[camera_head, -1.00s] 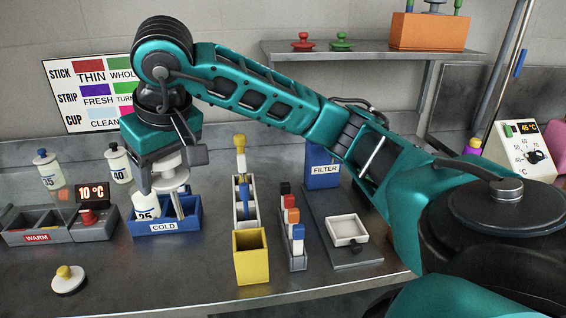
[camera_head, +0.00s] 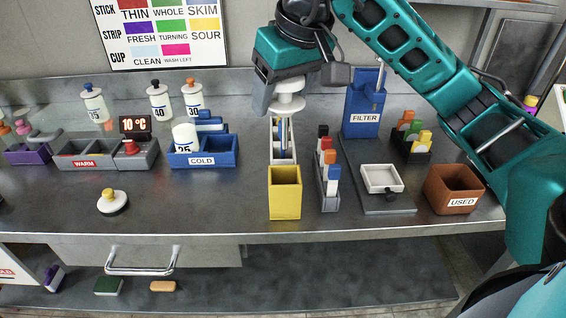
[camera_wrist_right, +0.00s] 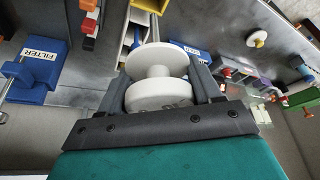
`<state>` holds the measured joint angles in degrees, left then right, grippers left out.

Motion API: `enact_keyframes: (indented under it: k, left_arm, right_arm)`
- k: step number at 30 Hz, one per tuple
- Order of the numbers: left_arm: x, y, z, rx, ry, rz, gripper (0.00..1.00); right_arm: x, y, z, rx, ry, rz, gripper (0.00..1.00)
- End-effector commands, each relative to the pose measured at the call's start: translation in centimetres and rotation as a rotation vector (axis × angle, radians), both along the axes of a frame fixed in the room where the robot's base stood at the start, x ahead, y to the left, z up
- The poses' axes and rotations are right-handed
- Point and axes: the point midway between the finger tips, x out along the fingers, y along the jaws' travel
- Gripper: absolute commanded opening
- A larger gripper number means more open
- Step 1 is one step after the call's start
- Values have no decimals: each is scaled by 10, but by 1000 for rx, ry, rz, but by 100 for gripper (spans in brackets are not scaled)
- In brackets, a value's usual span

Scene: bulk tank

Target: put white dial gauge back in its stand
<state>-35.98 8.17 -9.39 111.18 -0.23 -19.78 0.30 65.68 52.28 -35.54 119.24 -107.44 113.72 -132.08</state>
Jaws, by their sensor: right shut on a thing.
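My right gripper (camera_head: 286,98) is shut on the white dial gauge (camera_head: 288,101), which has two stacked round white discs and a thin stem pointing down. In the right wrist view the gauge (camera_wrist_right: 160,58) sits between the fingers (camera_wrist_right: 165,90). It is above the narrow white rack (camera_head: 291,152) behind the yellow bin (camera_head: 285,195). The stem overlaps the rack in the head view; I cannot tell whether its tip is inside. Which holder is the gauge's stand is not marked. My left gripper is not in view.
The blue COLD tray (camera_head: 215,160) stands left, holding a white bottle. The grey rack (camera_head: 328,190) with coloured sticks, the blue FILTER box (camera_head: 362,118) and the brown USED bin (camera_head: 453,188) stand right. The counter front left of the yellow bin is mostly clear, except a white yellow-knobbed disc (camera_head: 113,206).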

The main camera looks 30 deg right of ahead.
Motion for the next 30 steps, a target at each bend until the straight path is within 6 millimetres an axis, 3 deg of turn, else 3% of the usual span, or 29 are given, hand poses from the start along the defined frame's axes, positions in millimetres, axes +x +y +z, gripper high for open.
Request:
enact_keyframes:
  k: [1, 3, 9, 14, 21, 30]
  left_arm:
    - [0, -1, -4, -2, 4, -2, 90]
    - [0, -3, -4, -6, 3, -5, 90]
    - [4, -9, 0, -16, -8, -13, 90]
    - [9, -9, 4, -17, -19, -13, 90]
    - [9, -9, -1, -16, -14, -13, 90]
    - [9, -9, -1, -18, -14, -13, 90]
  right_arm:
    - [-1, 0, -18, 0, 5, 0, 33]
    - [-1, 0, -36, 0, 4, 0, 33]
    - [0, 0, -70, 0, 1, -1, 33]
    - [0, 0, -82, 0, -1, -1, 33]
    - [0, 0, -113, 0, 0, 0, 33]
    - [0, 0, -115, 0, -3, 0, 33]
